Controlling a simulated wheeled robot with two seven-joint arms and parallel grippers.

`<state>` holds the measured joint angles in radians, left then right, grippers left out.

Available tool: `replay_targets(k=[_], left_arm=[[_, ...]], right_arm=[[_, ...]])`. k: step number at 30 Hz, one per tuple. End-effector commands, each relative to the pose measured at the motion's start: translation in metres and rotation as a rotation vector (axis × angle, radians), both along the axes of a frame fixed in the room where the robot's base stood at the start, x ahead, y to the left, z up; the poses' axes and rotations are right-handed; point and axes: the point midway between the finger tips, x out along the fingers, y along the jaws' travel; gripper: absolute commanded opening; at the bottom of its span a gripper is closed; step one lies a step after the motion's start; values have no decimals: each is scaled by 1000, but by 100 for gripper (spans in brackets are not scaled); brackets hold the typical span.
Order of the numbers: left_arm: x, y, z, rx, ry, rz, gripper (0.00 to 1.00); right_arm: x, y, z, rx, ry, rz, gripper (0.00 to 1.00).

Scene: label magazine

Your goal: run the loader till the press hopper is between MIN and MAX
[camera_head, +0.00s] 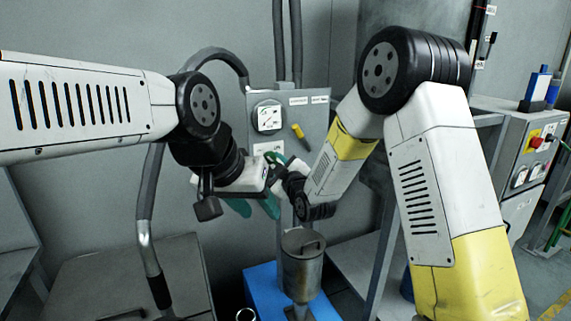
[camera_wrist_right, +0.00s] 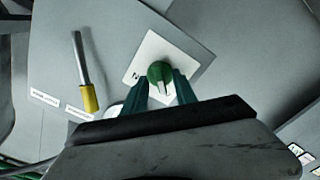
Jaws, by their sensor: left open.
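A grey control box (camera_head: 312,118) on the back wall carries a round dial (camera_head: 268,117) and a yellow-handled lever (camera_head: 298,132). In the right wrist view, a green knob (camera_wrist_right: 160,73) with a white pointer sits on a white plate, between the teal fingers of my right gripper (camera_wrist_right: 165,88). Whether they press on it is unclear. My left gripper (camera_head: 252,207) is open and empty, just below and left of the right one. A dark grey vessel (camera_head: 412,18), perhaps the press hopper, stands at back right beside a narrow vertical strip (camera_head: 484,42) with unreadable tags. Its fill level cannot be told.
A metal canister (camera_head: 303,262) stands on a blue base (camera_head: 262,284) below my grippers. A grey hose (camera_head: 148,215) loops up at left. At right, a cabinet (camera_head: 507,147) bears a red switch on yellow. My right arm hides part of the vessel.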

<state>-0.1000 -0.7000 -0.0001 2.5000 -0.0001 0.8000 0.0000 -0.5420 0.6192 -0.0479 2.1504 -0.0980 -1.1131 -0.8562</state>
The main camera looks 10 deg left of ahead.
Motion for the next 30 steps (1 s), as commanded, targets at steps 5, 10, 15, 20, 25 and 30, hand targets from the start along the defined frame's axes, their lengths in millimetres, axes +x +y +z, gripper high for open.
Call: replay_targets(k=[5,10,15,20,25,30], left_arm=[[0,0,0,0,0,0,41],[0,0,0,0,0,0,41],[0,0,0,0,0,0,41],[0,0,0,0,0,0,41],[0,0,0,0,0,0,41],[0,0,0,0,0,0,41]], right_arm=[[5,3,0,1,1,0,34],[5,3,0,1,1,0,34],[5,3,0,0,1,-1,0],[5,3,0,0,1,-1,0],[5,3,0,10,7,-1,0],[5,2,0,50,35,-1,0]])
